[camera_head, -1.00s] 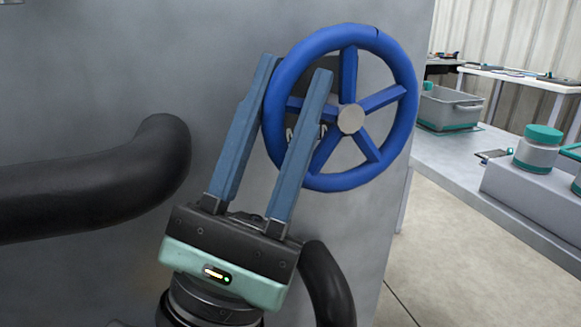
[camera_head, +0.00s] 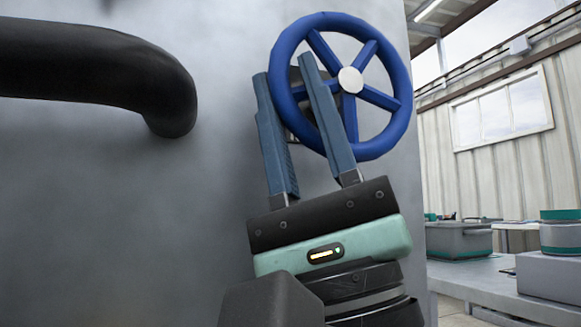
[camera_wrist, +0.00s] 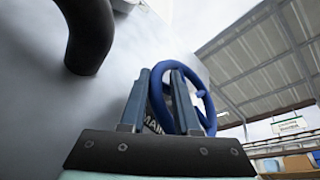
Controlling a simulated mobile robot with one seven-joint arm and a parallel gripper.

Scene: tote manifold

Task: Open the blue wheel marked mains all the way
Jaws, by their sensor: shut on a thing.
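The blue wheel (camera_head: 396,120) has several spokes and a pale grey hub, and stands out from a grey panel (camera_head: 225,160) in the head view. My gripper (camera_head: 285,75) is shut on the left side of its rim, one blue finger on each side. In the wrist view the wheel (camera_wrist: 206,108) shows beyond the fingers of my gripper (camera_wrist: 162,72). A dark plate behind the wheel carries a label (camera_wrist: 152,123) that reads "MAIN" in part; the fingers hide the rest.
A thick black pipe (camera_head: 95,75) bends along the panel to the left of my gripper. To the right of the panel, a workbench (camera_head: 480,282) holds a grey tote (camera_head: 460,240) and a teal-lidded jar (camera_head: 560,235). A window (camera_head: 505,108) is in the far wall.

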